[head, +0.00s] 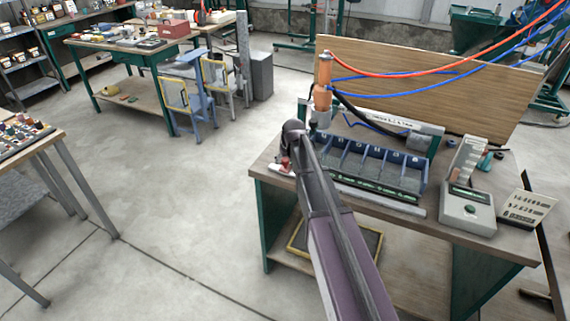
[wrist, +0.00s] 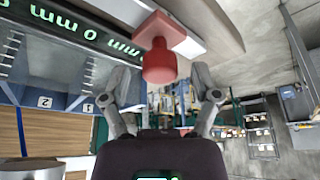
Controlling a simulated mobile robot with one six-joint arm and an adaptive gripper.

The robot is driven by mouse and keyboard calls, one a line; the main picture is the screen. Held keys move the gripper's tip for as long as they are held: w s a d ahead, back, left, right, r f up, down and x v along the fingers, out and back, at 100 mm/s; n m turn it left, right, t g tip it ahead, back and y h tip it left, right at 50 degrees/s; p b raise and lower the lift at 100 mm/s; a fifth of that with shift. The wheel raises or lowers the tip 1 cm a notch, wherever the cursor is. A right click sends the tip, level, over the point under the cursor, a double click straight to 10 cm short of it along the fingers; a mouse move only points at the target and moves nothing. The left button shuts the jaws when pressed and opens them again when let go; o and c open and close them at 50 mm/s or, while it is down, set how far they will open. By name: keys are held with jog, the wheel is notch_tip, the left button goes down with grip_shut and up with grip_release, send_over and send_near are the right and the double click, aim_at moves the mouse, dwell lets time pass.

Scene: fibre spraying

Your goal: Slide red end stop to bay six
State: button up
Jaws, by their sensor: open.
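The red end stop (wrist: 160,62) has a round knob on a flat red base, set on a pale rail. In the wrist view its knob is between the fingers of my gripper (wrist: 160,78), which is open with a gap visible on both sides. In the head view the end stop (head: 284,163) shows as a small red patch at the rack's left end, mostly hidden by my gripper. The blue bay rack (head: 418,182) has several compartments and a dark green scale strip along its front. The bay numbers are too small to read in the head view.
A grey device (head: 467,212) and a tilted card (head: 527,207) stand on the workbench right of the rack. An orange sprayer (head: 323,98) with red and blue hoses hangs over the rack's back left. A wooden panel (head: 440,88) stands behind.

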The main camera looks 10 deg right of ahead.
jog(key=shift+w+f, duration=0.1)
jog(key=shift+f, duration=0.1)
grip_shut()
jog(key=shift+a, duration=0.2)
jog(key=shift+d, duration=0.1)
